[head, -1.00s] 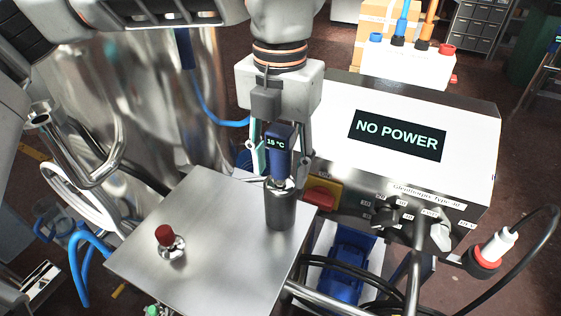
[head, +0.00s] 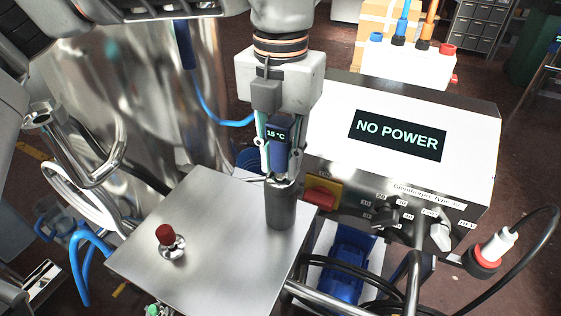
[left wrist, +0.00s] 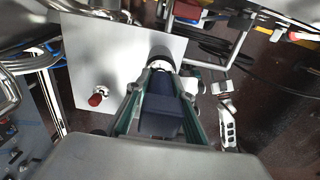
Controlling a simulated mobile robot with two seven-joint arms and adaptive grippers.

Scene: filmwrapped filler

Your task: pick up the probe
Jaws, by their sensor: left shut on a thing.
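The probe (head: 279,147) is a dark blue handle with a small display reading 15 °C. It stands upright in a dark grey cylindrical holder (head: 281,208) at the right edge of a steel plate (head: 205,225). My left gripper (head: 280,172) comes from above and is shut on the probe's handle, a finger on each side. In the left wrist view the probe (left wrist: 160,108) lies between the two greenish fingers, with the dark holder beyond it. The probe's lower end is hidden in the holder. My right gripper is not in view.
A control box (head: 400,140) showing NO POWER stands close on the right. A red-topped knob (head: 165,235) rises from the plate. A shiny steel tank (head: 120,110) is behind left. Black cables and a blue object (head: 345,270) are below right.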

